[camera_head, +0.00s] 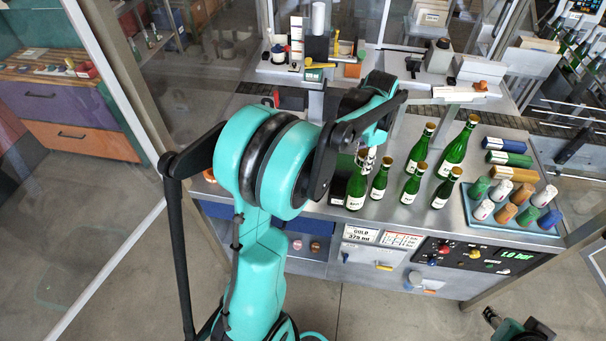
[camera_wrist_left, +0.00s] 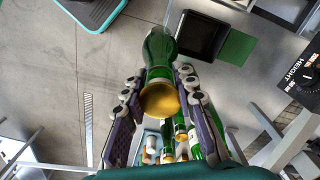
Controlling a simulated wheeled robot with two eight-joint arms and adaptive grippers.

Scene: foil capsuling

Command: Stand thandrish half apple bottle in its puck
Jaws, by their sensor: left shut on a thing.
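My left gripper (camera_head: 368,160) is shut on the gold-topped neck of a green bottle (camera_head: 356,188), at the left end of the bottle group. In the left wrist view the two dark fingers of the gripper (camera_wrist_left: 160,105) lie on either side of this bottle (camera_wrist_left: 160,45), its gold top towards the camera. The label is too small to read, and I cannot tell whether the base touches the bench. A dark block (camera_head: 338,187) stands just left of the bottle; I cannot make out a puck for sure.
Several green bottles (camera_head: 411,186) with gold tops stand close by on the metal bench. A blue tray (camera_head: 548,229) of coloured capsules lies at the right. A control panel (camera_head: 470,254) with knobs fronts the bench. Machine stations stand behind.

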